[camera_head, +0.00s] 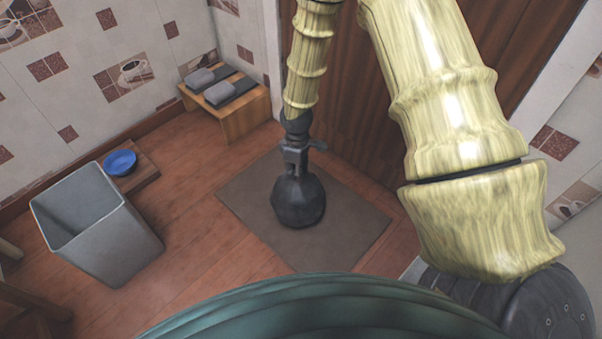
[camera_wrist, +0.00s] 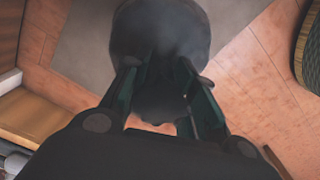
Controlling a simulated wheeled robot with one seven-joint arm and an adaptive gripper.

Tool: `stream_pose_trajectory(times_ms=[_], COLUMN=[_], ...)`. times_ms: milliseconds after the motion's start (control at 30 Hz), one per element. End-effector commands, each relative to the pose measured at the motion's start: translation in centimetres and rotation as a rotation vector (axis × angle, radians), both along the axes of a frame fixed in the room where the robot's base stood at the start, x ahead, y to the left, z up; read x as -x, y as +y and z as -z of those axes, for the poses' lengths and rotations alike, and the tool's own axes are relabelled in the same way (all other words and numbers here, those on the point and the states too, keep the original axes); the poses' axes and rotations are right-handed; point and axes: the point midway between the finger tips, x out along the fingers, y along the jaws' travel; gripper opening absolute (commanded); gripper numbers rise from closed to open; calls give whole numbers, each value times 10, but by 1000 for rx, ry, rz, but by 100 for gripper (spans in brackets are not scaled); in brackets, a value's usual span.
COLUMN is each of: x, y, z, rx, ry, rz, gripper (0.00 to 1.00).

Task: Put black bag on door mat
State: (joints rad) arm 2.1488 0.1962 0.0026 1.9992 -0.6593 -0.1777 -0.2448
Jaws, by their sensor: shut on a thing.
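The black bag (camera_head: 298,201) is a dark rounded sack with a narrow neck. In the head view it appears over the middle of the grey-brown door mat (camera_head: 345,220), upright; I cannot tell whether it touches the mat. My gripper (camera_head: 295,158) is above it, shut on its neck. In the wrist view the bag (camera_wrist: 160,35) fills the top middle between the fingers of my gripper (camera_wrist: 163,88). Part of the door mat (camera_wrist: 85,40) shows beside it. The bag hides the middle of the mat.
A grey open bin (camera_head: 110,240) stands at the left, near a blue bowl (camera_head: 120,162) on a low wooden board. A small wooden bench (camera_head: 235,118) with grey slippers (camera_head: 220,92) is by the back wall. A brown door (camera_head: 365,110) stands behind the mat.

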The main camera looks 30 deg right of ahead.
Motion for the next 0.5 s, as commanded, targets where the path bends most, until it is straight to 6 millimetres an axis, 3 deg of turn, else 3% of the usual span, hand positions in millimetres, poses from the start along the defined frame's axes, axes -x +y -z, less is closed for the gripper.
stream_pose_trajectory(times_ms=[200, 500], x=[-17, -21], y=[-19, -24], z=[4, 9], rx=[-1, 0], ry=[-1, 0], rz=[2, -1], gripper=[0, 0])
